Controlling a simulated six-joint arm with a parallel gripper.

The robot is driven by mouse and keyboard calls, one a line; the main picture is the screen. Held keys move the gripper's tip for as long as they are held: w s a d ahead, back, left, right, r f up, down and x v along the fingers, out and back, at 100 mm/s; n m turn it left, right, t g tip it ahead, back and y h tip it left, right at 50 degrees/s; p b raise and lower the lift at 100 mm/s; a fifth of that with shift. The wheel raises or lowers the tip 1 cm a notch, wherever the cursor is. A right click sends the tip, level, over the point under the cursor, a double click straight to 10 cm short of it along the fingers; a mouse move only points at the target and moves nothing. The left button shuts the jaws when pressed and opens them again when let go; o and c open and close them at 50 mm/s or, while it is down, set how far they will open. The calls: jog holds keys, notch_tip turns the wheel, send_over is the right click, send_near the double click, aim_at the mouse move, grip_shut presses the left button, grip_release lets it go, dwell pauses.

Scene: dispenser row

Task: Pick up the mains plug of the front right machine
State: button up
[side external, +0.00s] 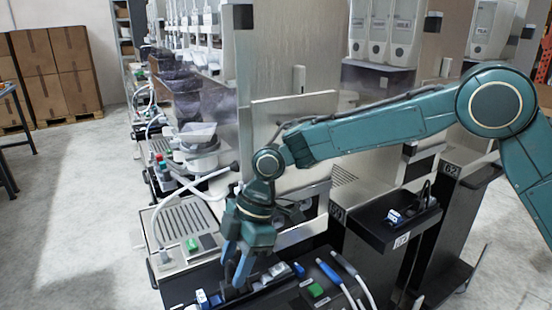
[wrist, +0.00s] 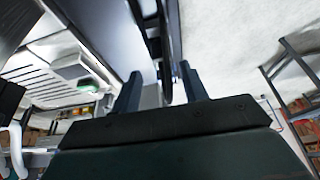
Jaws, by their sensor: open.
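My gripper (side external: 236,272) points down over the black front deck (side external: 180,288) of the nearest machine, low in the side view. Its fingers are apart in the wrist view (wrist: 160,88), with no object clearly held between them. No mains plug is clearly recognisable. A small blue-and-white piece (side external: 395,216) lies on a black shelf (side external: 385,236) of the machine at the right, near a dark cable loop (side external: 425,196). Another blue-and-white piece (side external: 204,299) sits on the near deck, left of my gripper. My gripper hides part of that deck.
A metal panel (side external: 290,140) stands behind my gripper. More machines recede at the back left. The floor at left (side external: 70,220) is clear.

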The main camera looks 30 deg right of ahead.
aim_at(228, 283)
jog(key=shift+x, duration=2.45)
grip_shut()
